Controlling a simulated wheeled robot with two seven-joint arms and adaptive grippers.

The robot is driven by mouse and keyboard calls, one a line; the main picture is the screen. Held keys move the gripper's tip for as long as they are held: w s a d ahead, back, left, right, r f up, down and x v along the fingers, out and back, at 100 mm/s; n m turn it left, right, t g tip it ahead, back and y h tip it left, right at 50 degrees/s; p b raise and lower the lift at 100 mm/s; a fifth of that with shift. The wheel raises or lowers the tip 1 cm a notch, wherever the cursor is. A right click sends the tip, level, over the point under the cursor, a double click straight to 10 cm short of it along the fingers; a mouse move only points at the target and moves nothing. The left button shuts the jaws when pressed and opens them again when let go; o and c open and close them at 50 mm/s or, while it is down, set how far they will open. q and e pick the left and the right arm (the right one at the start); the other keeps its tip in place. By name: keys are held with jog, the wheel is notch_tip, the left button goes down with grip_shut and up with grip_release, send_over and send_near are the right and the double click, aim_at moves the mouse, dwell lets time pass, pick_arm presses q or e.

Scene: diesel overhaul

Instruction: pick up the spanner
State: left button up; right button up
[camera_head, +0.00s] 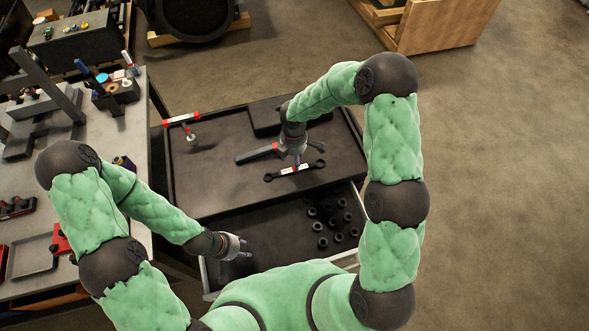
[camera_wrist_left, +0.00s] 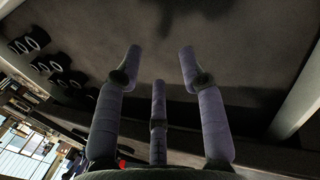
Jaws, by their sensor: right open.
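The spanner (camera_head: 288,171) is a dark double-ended bar with a white and red label at its middle. It lies on the dark top of the tool cabinet (camera_head: 215,190) in the head view. My right gripper (camera_head: 297,160) is open and points down just above the spanner's middle. Its fingers overlap the spanner in the picture, and I cannot tell whether they touch it. My left gripper (camera_head: 246,250) is low over the open drawer (camera_head: 270,237). In the left wrist view its three fingers (camera_wrist_left: 162,70) are spread with nothing between them.
A grey and red tool (camera_head: 257,153) lies left of my right gripper, close by. A red-and-white-handled tool (camera_head: 182,119) is at the cabinet's far left. Several black sockets (camera_head: 322,227) stand in the drawer. A cluttered workbench (camera_head: 120,135) is on the left; open floor is on the right.

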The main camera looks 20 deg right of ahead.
jog(key=shift+f+p, duration=0.35)
jog(key=shift+f, duration=2.4)
jog(key=shift+c, duration=0.3)
grip_shut()
